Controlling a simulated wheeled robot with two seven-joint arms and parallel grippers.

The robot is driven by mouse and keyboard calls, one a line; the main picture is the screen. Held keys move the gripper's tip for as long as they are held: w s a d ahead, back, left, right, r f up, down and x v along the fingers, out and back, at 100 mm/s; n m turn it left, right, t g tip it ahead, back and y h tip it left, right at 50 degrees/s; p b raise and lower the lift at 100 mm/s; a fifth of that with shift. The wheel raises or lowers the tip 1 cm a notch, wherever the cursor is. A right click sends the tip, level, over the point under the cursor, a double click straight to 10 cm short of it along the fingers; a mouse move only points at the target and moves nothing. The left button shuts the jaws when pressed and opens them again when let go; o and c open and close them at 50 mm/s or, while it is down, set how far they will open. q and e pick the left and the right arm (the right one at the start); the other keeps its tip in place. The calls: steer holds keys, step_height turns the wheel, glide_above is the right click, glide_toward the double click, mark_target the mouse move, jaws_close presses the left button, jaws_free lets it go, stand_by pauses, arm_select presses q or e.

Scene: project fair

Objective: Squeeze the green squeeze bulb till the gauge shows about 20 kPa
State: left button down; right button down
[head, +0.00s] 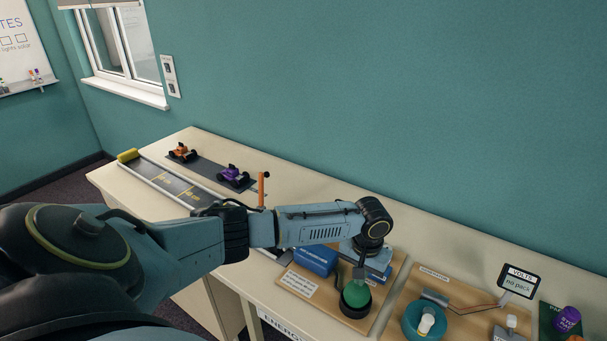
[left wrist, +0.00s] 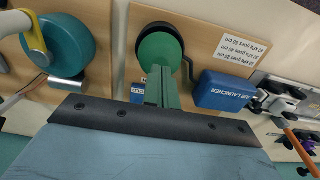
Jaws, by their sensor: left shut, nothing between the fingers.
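The green squeeze bulb (head: 355,299) sits in a dark round holder on a wooden board (head: 300,287) near the table's front edge. In the left wrist view the bulb (left wrist: 158,52) shows its round top. My left gripper (head: 359,277) points down right at the bulb, its fingertips over or at the bulb's top. The left wrist view shows the fingers (left wrist: 160,80) closed together, with nothing between them. I cannot tell whether they touch the bulb. The blue air launcher box (left wrist: 225,92) stands beside the bulb. I can make out no gauge reading. My right gripper is out of view.
A printed card (left wrist: 243,45) lies on the board. To the right stand a generator board with a teal wheel (head: 424,320) and a volts display (head: 518,281). An orange post (head: 262,188) and two toy cars (head: 232,177) are farther left. A teal wall closes off the back.

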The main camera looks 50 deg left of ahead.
arm_select(q)
steer(key=shift+r, duration=0.1)
stand_by(0.4)
step_height(320, 180, up, 2)
steer(key=p, duration=0.3)
steer(key=shift+r, duration=0.5)
step_height(320, 180, up, 3)
steer(key=shift+f, duration=0.1)
